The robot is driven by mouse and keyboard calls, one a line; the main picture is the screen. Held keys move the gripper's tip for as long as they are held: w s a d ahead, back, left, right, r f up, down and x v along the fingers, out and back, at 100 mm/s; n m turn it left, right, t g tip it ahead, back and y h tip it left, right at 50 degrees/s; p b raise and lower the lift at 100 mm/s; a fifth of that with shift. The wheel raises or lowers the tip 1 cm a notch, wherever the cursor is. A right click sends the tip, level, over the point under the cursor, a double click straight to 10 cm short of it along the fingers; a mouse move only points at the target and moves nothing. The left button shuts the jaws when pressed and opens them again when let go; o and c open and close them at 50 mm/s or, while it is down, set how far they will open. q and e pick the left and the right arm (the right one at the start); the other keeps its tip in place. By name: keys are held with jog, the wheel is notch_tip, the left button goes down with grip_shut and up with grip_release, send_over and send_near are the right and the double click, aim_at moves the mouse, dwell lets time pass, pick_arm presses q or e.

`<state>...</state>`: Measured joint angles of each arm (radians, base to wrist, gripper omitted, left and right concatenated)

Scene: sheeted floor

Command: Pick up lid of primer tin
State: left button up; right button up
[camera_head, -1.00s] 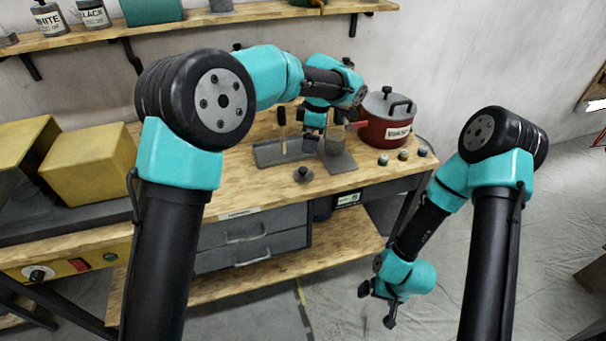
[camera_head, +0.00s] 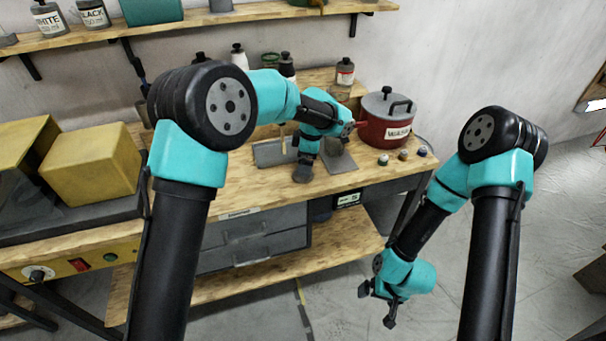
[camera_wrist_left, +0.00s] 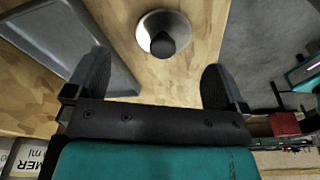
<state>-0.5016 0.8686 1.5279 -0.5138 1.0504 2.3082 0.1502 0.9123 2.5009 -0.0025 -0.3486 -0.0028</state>
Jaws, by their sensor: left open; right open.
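The lid shows in the left wrist view as a small round grey disc (camera_wrist_left: 146,22) with a dark knob, lying on the wooden bench top. My left gripper (camera_wrist_left: 157,75) is open and empty. Its two fingers stand wide apart, with the lid beyond their tips and between their lines. In the head view my left gripper (camera_head: 303,172) is low over the bench and hides most or all of the lid. A white label ending in "MER" (camera_wrist_left: 28,158) shows at the lower left of the wrist view. My right gripper (camera_head: 376,306) hangs open and empty in front of the bench.
A grey tray (camera_head: 268,154) lies left of my left gripper. A red pot (camera_head: 376,133) and several small jars (camera_head: 403,155) stand to the right. Bottles (camera_head: 238,56) stand at the back. The bench's front edge is close to the lid.

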aim_at(299, 179)
pick_arm(q)
jog(key=f, duration=0.4)
jog(key=shift+s+a+f, duration=0.1)
jog(key=shift+a+f, duration=0.3)
jog(key=shift+c, duration=0.2)
jog(key=c, duration=0.9)
